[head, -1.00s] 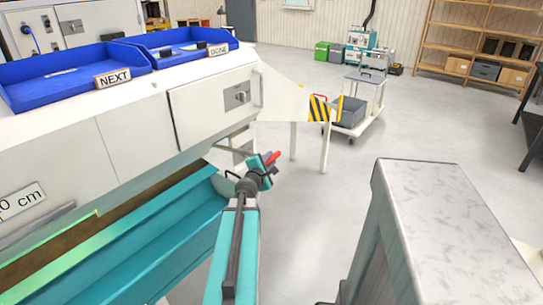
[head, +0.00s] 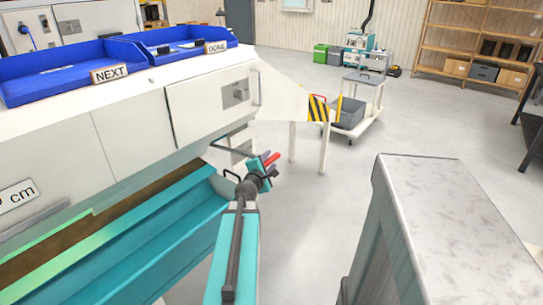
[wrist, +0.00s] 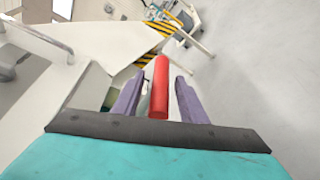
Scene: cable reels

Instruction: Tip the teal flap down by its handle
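The long teal flap (head: 140,245) runs along the lower left of the head view, below the white machine.
The white machine (head: 130,135) bears blue trays labelled NEXT (head: 75,77) and DONE (head: 185,42). Its striped corner (head: 319,108) and a white leg (head: 324,148) stand beyond my gripper. A grey marbled block (head: 450,215) is at right. Floor between is clear.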

